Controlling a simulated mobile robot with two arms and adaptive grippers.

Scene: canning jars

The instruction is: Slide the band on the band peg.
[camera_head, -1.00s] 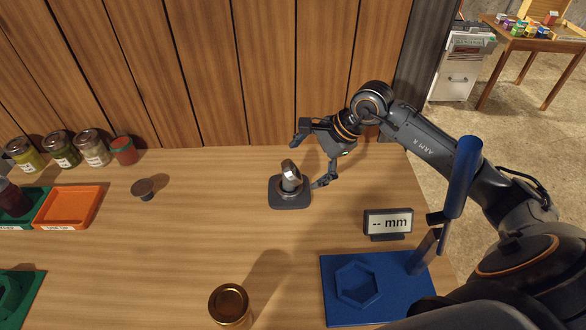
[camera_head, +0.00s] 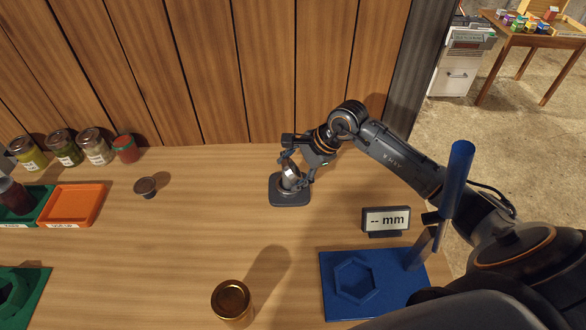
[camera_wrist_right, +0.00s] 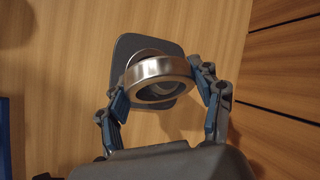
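The band (camera_head: 291,169) is a shiny silver ring, seen tilted at the top of a short dark peg (camera_head: 290,183) on a square dark base (camera_head: 289,199). My right gripper (camera_head: 298,164) is at the band from the right and behind. In the right wrist view the band (camera_wrist_right: 160,70) lies between the two finger pads of my right gripper (camera_wrist_right: 160,83), which come very close to its sides. Whether both pads press on it I cannot tell. A round part of the stand shows behind and through the ring. My left gripper is not in view.
A small "-- mm" display (camera_head: 386,220) and a blue fixture (camera_head: 390,300) with a hexagonal recess and upright handle stand at the right. A gold-lidded jar (camera_head: 232,302) is in front, a small dark knob-like piece (camera_head: 146,187) at left. An orange tray (camera_head: 62,205) and several jars are farther left.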

